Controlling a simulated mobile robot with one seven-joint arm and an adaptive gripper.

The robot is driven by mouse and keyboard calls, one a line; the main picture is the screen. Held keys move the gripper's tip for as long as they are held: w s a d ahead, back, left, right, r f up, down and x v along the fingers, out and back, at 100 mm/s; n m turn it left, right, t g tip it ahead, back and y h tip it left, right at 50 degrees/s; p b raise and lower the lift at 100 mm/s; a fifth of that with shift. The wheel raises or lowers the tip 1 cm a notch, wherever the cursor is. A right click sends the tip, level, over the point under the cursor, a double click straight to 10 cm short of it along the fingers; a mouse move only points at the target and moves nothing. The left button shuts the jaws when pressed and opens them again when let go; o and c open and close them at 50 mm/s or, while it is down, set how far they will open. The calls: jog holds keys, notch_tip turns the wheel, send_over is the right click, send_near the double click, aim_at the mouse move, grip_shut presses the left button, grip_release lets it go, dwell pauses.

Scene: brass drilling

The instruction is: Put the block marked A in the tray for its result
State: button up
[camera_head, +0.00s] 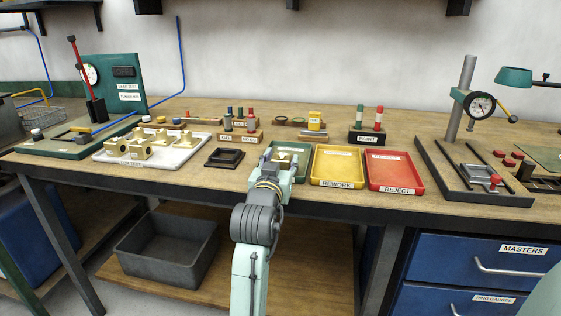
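Several brass blocks (138,149) stand on a white tray (178,161) at the left of the bench. Their marks are too small to read, so I cannot tell which is A. Three result trays lie side by side near the bench's front middle: a green tray (303,151), a yellow tray labelled REWORK (338,164) and a red tray labelled REJECT (396,170). My gripper (281,158) is over the front left of the green tray and hides part of it, including any label. I cannot tell whether its fingers are open or hold anything.
A small dark square tray (225,158) lies left of my gripper. Go/no-go gauges (240,135) and a paint stand (366,137) are behind the trays. A green leak test fixture (112,85) stands far left, a dial gauge stand (463,100) at right.

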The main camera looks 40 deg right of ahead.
jog(key=shift+o, duration=1.4)
jog(key=shift+r, duration=0.15)
